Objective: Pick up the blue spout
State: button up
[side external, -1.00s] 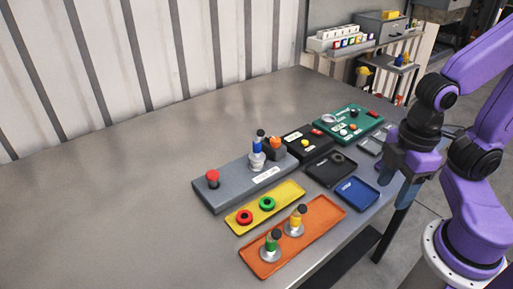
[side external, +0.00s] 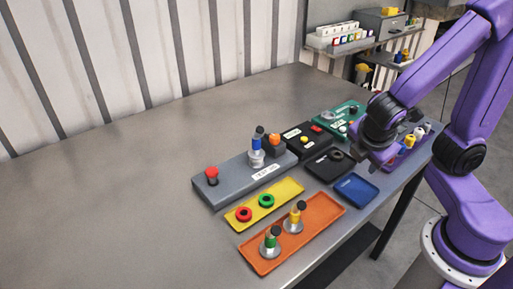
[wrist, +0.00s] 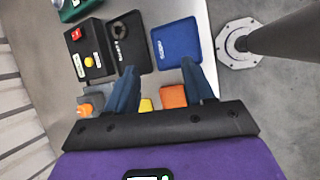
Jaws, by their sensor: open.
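The blue spout (side external: 257,144) has a blue band, a dark top and a silver base. It stands upright on the grey block (side external: 230,182) in the side external view, beside an orange knob (side external: 275,140). My gripper (side external: 374,162) is to the right of it, above the table near the black and blue trays, with nothing in it. In the wrist view my gripper (wrist: 157,70) has its two blue fingers wide apart. I cannot make out the blue spout in the wrist view.
A red button (side external: 211,175) stands on the grey block. A yellow tray (side external: 285,200) holds two rings. An orange tray (side external: 318,215) holds green and yellow spouts. The table's left is clear.

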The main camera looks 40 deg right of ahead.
jog(key=w+r+n+t+h, duration=0.1)
jog(key=w+n+t+h, duration=0.2)
jog(key=w, duration=0.3)
jog(key=r+n+t+y, duration=0.2)
jog(key=n+t+y, duration=0.1)
jog(key=n+t, duration=0.9)
send_over(258, 138)
jog(key=v, duration=0.4)
jog(key=g, duration=0.1)
jog(key=shift+n, duration=0.3)
jog(key=shift+s+a+f, duration=0.1)
jog(key=shift+a+f, duration=0.05)
jog(key=shift+f, duration=3.05)
jog(key=x, duration=0.5)
jog(key=shift+r, duration=0.1)
grip_shut()
